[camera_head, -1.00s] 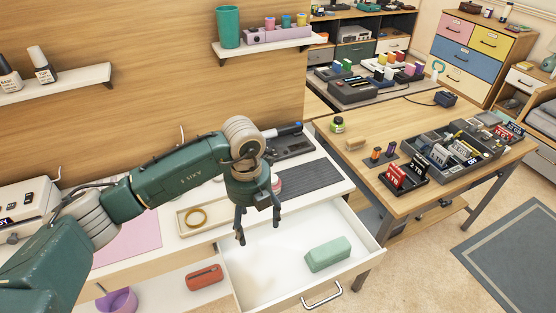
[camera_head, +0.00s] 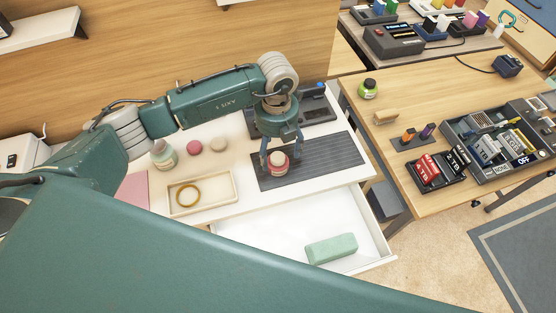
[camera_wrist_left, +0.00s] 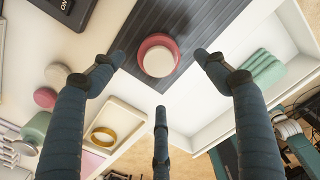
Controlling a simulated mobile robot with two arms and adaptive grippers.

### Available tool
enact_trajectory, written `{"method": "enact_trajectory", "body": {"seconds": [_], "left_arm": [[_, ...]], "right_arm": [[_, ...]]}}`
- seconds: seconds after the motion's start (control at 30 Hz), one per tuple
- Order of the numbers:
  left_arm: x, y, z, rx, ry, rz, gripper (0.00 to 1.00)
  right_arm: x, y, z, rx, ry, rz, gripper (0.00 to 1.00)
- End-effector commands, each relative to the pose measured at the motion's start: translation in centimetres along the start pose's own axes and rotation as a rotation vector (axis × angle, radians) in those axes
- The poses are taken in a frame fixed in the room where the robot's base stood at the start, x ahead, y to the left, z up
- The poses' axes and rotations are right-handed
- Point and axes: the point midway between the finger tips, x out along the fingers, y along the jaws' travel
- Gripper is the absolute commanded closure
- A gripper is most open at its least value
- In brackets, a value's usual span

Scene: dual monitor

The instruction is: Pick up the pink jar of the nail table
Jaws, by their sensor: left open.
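The pink jar (camera_head: 278,165) with a pale top stands on the dark ribbed mat (camera_head: 325,162) at the right of the white nail table (camera_head: 222,205). My left gripper (camera_head: 279,153) is open and points down, just above and around the jar in the head view. In the left wrist view the jar (camera_wrist_left: 158,58) lies ahead, between the two upper fingertips (camera_wrist_left: 159,58), with gaps on both sides. The third finger points up from below. I cannot tell whether any finger touches it. My right gripper does not show.
A dark device (camera_head: 315,103) stands behind the mat. A tray with a gold ring (camera_head: 188,194), a green bottle (camera_head: 163,155) and two round items lie left. The open drawer (camera_head: 285,238) below holds a green block (camera_head: 331,249). A wooden desk (camera_head: 400,165) is at right.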

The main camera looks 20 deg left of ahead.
Motion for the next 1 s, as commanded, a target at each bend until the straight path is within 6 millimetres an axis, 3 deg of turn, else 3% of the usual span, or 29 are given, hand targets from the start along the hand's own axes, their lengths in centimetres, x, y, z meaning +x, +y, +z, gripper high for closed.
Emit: {"method": "enact_trajectory", "body": {"seconds": [0.17,0.4,0.7,0.97,1.0], "left_arm": [[1.3,-0.1,0.0,-0.001,0.003,0.001,0.26],[4.8,-0.1,0.1,-0.001,0.001,0.001,0.26],[5.6,-0.1,0.2,0.0,-0.001,0.0,0.26],[5.5,-0.1,0.2,0.0,-0.001,-0.001,0.76],[5.5,-0.1,0.2,0.0,-0.001,-0.001,0.77]], "right_arm": [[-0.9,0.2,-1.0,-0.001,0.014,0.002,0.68],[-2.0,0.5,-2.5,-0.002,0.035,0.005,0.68],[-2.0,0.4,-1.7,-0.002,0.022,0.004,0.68],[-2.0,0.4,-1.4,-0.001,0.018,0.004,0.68],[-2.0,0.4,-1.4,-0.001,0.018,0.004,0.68]]}}
